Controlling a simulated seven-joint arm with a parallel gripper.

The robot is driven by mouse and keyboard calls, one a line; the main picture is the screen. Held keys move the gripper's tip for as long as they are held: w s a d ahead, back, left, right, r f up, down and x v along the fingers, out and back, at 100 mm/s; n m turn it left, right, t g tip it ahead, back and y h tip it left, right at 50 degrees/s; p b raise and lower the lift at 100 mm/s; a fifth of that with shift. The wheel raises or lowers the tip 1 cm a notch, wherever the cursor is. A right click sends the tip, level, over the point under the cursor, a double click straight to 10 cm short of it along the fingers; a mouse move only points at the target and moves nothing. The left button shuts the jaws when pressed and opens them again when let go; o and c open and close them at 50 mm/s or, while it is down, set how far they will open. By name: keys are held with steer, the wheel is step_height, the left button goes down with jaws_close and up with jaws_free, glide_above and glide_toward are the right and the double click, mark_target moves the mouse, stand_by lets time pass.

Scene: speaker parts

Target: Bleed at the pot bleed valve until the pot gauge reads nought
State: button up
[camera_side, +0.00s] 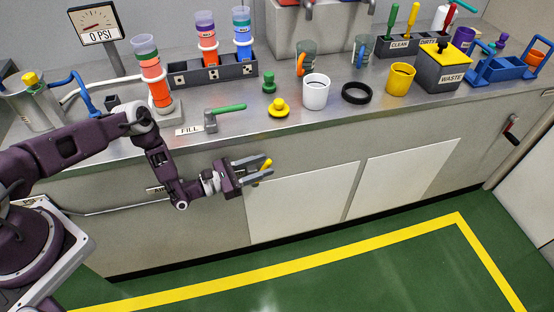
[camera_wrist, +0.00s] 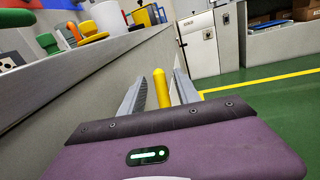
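The pot gauge (camera_side: 98,22) stands at the back left. Its needle points low to the left and the plate below it reads "0 PSI". The steel pot (camera_side: 36,106) with a yellow knob on its lid sits at the far left, partly behind my arm. My gripper (camera_side: 258,168) is in front of the counter face, below the worktop. In the wrist view, its fingers (camera_wrist: 160,95) are apart, with a yellow rod-like handle (camera_wrist: 161,88) between them and gaps on both sides. The handle's base is hidden. I cannot make out a labelled pot bleed valve.
A green-handled valve (camera_side: 212,120) marked FILL lies near the counter edge. A yellow knobbed piece (camera_side: 279,110), a white mug (camera_side: 316,94) and a black ring (camera_side: 356,93) stand to its right. White cabinet doors (camera_side: 300,200) are below. The green floor in front is clear.

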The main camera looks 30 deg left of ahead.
mark_target(271, 162)
steer(key=x, duration=0.5)
steer(key=shift+w+d+r, duration=0.1)
steer(key=shift+w, duration=0.05)
steer(key=shift+c, duration=0.2)
jaws_close()
stand_by(1.0)
